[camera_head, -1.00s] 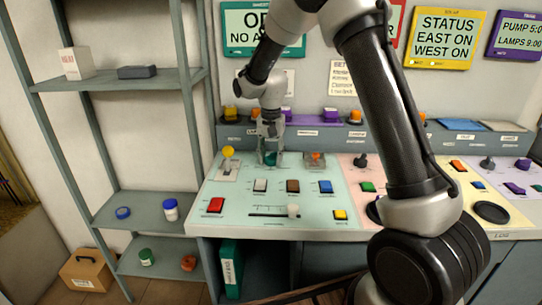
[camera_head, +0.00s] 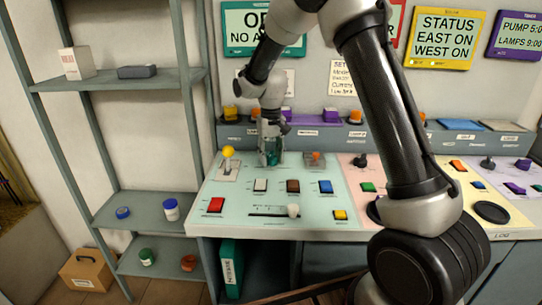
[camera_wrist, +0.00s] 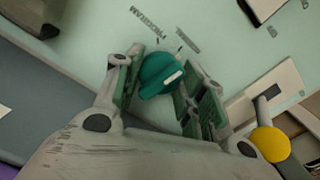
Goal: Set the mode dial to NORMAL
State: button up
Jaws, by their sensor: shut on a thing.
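The mode dial is a teal round knob with a white pointer mark, seen in the wrist view (camera_wrist: 160,76) on the pale green panel. My gripper (camera_wrist: 168,88) has its green-padded fingers on either side of the dial and is shut on it. The white mark points toward the right and slightly up in the wrist view.
White, brown and blue buttons, a red button (camera_head: 215,205) and a slider (camera_head: 293,210) lie in front. A raised ledge with lamps (camera_head: 300,134) runs behind.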

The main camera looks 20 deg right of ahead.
aim_at(271, 153)
jog(key=shift+n, duration=0.8)
jog(key=o, duration=1)
jog(key=shift+r, duration=0.1)
notch_tip(271, 153, up, 12)
jog(key=shift+f, duration=0.1)
